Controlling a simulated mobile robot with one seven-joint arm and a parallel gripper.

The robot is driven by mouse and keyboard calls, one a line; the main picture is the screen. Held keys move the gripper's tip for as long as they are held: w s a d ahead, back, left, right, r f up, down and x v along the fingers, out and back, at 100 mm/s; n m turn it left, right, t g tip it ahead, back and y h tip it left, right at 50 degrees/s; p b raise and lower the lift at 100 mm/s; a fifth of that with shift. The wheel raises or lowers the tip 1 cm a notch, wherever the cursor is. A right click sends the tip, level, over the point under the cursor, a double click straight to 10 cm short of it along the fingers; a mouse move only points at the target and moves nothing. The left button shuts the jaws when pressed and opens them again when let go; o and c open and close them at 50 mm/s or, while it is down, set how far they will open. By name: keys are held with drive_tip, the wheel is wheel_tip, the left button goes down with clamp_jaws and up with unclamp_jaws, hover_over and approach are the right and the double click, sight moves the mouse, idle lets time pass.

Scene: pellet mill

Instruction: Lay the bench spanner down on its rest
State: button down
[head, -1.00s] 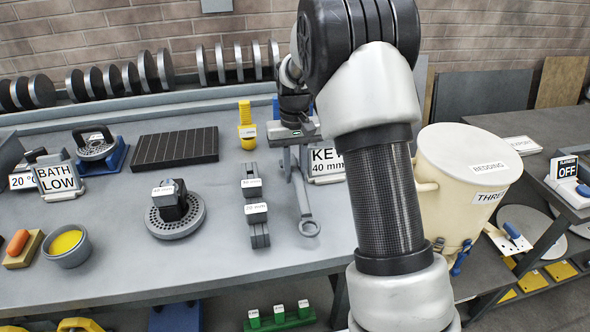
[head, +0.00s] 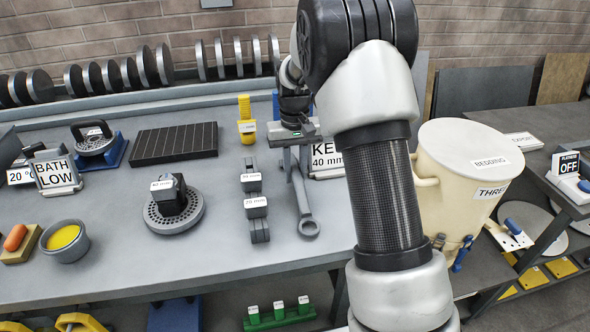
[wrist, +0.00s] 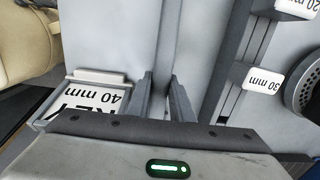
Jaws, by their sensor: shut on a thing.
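The bench spanner (head: 305,205) is a grey bar with a ring end, seen in the head view at the middle of the bench with its ring towards the front edge. My gripper (head: 295,150) is shut on its upper part. In the wrist view, my gripper's two fingers (wrist: 164,98) stand on either side of the grey shaft (wrist: 166,45). I cannot make out the rest itself, nor whether the spanner touches anything beneath.
A dark slotted piece with 30 mm and 20 mm labels (head: 255,208) lies close left of the spanner. A round perforated base (head: 174,212) is farther left. A yellow part (head: 246,125) stands behind. The cream BEDDING bin (head: 455,190) is right of my arm.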

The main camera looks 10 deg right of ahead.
drive_tip(key=shift+f, duration=0.35)
idle(0.4)
drive_tip(key=c, duration=0.9)
unclamp_jaws()
drive_tip(key=shift+w+r+p, duration=0.15)
drive_tip(key=shift+r+p, duration=2.85)
drive_tip(key=shift+r, duration=1.5)
